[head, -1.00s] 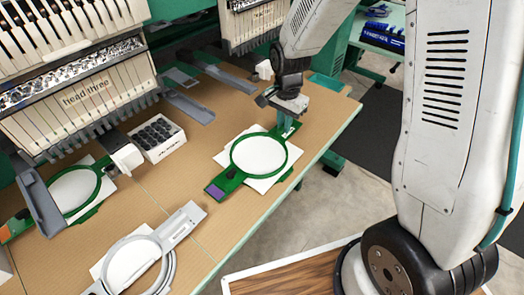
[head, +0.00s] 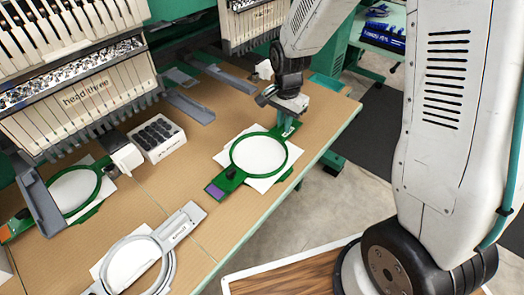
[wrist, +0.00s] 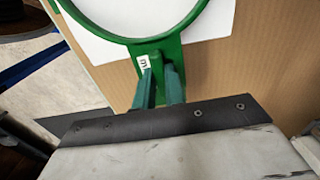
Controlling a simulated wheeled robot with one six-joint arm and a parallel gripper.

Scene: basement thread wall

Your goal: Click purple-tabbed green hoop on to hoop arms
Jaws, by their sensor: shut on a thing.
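The green hoop (head: 234,158) with a purple tab (head: 215,190) at its near left end holds white fabric and is over the tan table, right of centre in the head view. My gripper (head: 287,122) is shut on the hoop's far right end. In the wrist view my gripper's fingers (wrist: 160,85) close on the green bracket (wrist: 150,48), beside a small white label. Grey hoop arms (head: 188,103) reach out beneath the machine heads at the back. I cannot tell whether the hoop touches the table.
Another green hoop (head: 97,190) lies at the left by a grey arm (head: 42,205). A grey hoop (head: 172,255) lies at the front. A white box of black bobbins (head: 158,138) stands near the head marked "head three" (head: 85,95). Bare table (head: 195,165) lies between.

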